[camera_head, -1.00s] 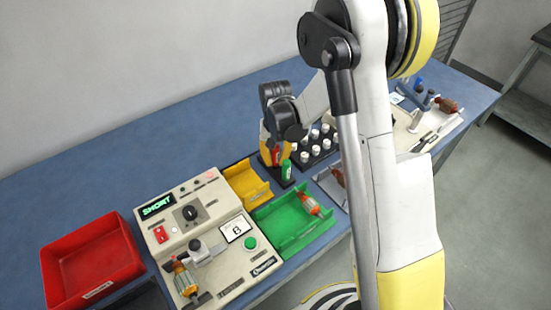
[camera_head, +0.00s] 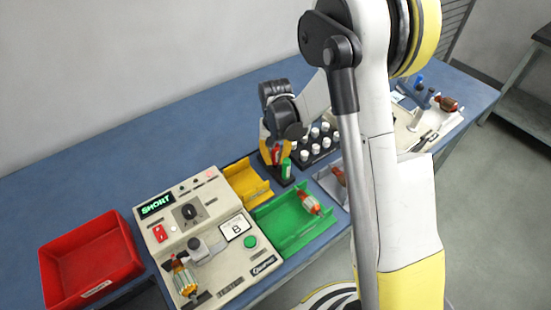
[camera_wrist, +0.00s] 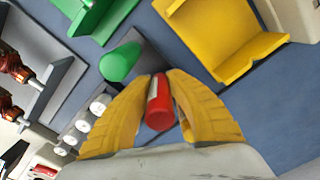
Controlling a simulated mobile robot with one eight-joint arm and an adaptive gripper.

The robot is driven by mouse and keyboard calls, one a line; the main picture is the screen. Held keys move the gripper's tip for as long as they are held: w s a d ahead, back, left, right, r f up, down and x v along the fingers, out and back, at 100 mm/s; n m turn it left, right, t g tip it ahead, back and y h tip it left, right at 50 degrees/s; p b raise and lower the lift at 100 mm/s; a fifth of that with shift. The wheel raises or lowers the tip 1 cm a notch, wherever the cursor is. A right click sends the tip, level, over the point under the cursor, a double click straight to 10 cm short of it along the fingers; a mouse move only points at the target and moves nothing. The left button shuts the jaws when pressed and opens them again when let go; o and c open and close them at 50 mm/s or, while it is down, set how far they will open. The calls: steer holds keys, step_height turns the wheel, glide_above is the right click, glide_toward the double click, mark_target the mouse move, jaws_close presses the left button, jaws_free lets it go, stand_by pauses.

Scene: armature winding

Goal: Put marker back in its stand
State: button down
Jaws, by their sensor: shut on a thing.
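My gripper (camera_wrist: 160,78) has yellow fingers shut on a red marker (camera_wrist: 159,103), which sits between them in the wrist view. In the head view, the gripper (camera_head: 273,152) is at the dark marker stand (camera_head: 283,182), behind a green marker (camera_head: 286,168) standing upright there. In the wrist view the green marker (camera_wrist: 120,62) and the dark stand (camera_wrist: 130,43) are just beyond the fingertips. The red marker's lower end is hidden, so I cannot tell whether it is in the stand.
A yellow bin (camera_head: 247,184) and a green bin (camera_head: 283,234) are close to the stand. A rack of several white-capped bottles (camera_head: 318,150) is beside it. The tester box (camera_head: 205,221) and a red bin (camera_head: 125,252) are at left. The blue table behind is clear.

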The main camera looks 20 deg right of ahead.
steer(key=shift+f+b, duration=0.7)
steer(key=shift+f, duration=0.15)
stand_by(0.4)
steer(key=c, duration=1.3)
jaws_free()
step_height(320, 180, up, 12)
